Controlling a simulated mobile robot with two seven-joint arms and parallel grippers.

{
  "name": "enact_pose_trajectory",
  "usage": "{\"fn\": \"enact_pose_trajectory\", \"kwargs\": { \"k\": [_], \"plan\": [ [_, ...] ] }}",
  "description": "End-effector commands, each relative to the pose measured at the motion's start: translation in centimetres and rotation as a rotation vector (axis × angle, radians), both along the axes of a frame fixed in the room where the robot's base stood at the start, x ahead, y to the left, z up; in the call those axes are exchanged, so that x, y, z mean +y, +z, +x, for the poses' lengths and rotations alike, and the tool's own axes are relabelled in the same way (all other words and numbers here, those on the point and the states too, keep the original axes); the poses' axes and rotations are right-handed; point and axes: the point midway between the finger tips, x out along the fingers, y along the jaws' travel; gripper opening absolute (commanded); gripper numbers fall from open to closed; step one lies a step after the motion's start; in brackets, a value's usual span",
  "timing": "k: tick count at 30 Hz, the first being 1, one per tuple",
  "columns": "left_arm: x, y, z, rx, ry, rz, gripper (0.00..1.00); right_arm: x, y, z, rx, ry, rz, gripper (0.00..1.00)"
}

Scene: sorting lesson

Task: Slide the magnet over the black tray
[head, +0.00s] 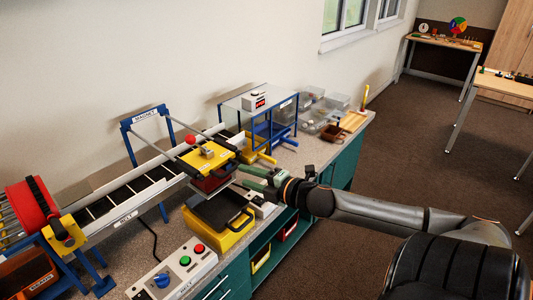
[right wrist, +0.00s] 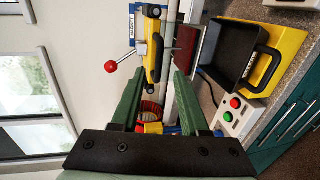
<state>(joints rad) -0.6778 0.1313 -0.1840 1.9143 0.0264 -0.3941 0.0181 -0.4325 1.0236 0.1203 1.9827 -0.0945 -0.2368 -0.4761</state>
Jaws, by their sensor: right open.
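The magnet is a yellow carriage (head: 207,155) with a dark red block (head: 211,183) under it, on grey rails above the right end of the belt. A red-knobbed rod (head: 190,139) stands out from it. In the right wrist view the yellow carriage (right wrist: 154,55) and red knob (right wrist: 111,66) lie ahead of the fingers. The black tray (head: 212,208), in a yellow frame, sits on the bench below the magnet; it also shows in the right wrist view (right wrist: 235,52). My right gripper (head: 249,177) is open and empty, just right of the magnet. My left gripper is out of view.
The conveyor (head: 125,200) with a red drum (head: 32,204) runs left. A button box (head: 178,272) stands at the bench front. A blue-framed clear case (head: 262,112) and clear bins (head: 318,118) stand behind my right gripper.

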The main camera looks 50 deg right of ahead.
Motion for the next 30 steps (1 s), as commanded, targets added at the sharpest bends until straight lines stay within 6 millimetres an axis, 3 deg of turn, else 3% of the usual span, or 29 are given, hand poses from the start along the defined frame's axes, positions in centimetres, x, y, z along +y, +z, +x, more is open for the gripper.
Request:
{"fn": "enact_pose_trajectory", "kwargs": {
  "k": [15, 30],
  "plan": [
    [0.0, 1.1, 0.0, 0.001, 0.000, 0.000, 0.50, -0.4, 1.1, -5.2, 0.003, 0.000, 0.001, 0.45],
    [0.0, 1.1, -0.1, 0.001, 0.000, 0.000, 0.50, -0.5, 1.3, -5.7, 0.001, -0.001, -0.001, 0.45]
  ]
}}
